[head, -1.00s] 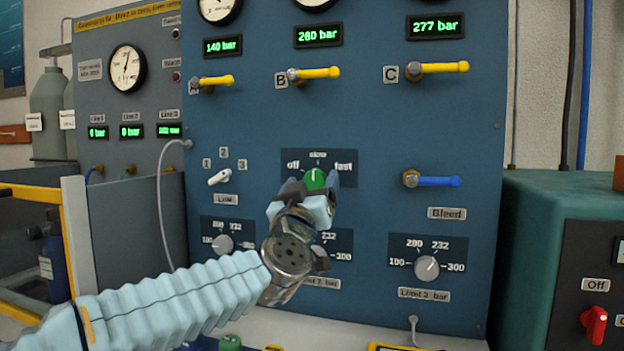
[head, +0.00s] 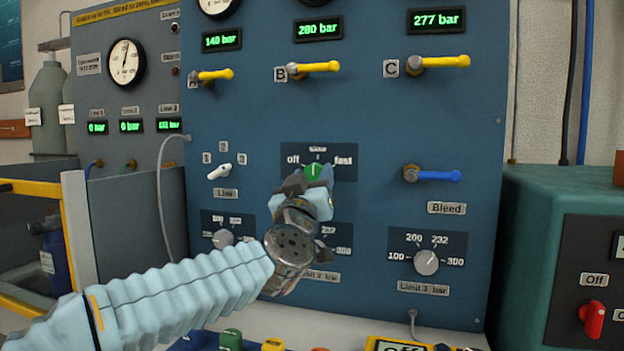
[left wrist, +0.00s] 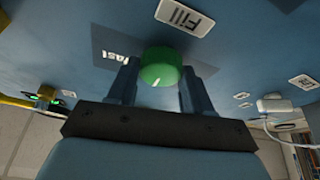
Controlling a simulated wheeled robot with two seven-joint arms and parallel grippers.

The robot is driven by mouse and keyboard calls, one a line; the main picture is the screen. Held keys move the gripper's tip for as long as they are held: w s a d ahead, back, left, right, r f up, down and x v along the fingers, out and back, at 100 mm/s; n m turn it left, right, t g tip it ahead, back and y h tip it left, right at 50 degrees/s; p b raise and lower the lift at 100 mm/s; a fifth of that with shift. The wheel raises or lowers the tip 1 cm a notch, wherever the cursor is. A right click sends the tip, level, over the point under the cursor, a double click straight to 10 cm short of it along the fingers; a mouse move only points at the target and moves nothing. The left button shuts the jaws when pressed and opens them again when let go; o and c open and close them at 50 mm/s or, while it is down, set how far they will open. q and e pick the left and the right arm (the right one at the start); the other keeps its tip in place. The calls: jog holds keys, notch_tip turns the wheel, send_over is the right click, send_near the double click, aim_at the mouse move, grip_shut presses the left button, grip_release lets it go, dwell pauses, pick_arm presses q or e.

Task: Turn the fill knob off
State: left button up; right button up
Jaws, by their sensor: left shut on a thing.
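The fill knob (head: 320,173) is a round green knob on the blue panel, on a dark plate marked off, slow and fast. Its white mark points up, about at slow. In the left wrist view the green knob (left wrist: 165,70) sits between the two fingers, with the upside-down Fill label (left wrist: 184,17) beyond it. My left gripper (head: 312,188) reaches the knob from below and is shut on it. The gripper hides the panel just under the knob in the head view. My right gripper is not in view.
Yellow valve levers (head: 318,67) run in a row above, and a blue Bleed lever (head: 434,175) is at the right. A white Line selector (head: 219,172) is at the left. Limit knobs (head: 426,262) sit below. A green box with a red switch (head: 592,318) stands at the right.

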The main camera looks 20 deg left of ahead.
pick_arm(q)
jog(key=shift+n, duration=0.3)
jog(key=n+y+p, duration=0.1)
jog(key=n+y, duration=0.1)
jog(key=n, duration=0.1)
jog(key=shift+d+r+n+g, duration=0.1)
jog(key=shift+n+g, duration=0.2)
jog(key=shift+n, duration=0.1)
jog(key=n+g+y+p, duration=0.1)
jog(key=n, duration=0.2)
jog(key=n+y+p, duration=0.1)
jog(key=n, duration=0.2)
jog(key=shift+g+y, duration=0.3)
jog(key=shift+g, duration=0.1)
jog(key=shift+n+g+y+p, duration=0.3)
jog(key=shift+n+g+p, duration=0.35)
jog(key=shift+n, duration=1.55)
jog(key=shift+g, duration=0.25)
jog(key=o, duration=1)
jog(key=shift+o, duration=0.2)
jog(key=b+v, duration=0.2)
jog(key=v, duration=1.2)
jog(key=shift+b, duration=0.4)
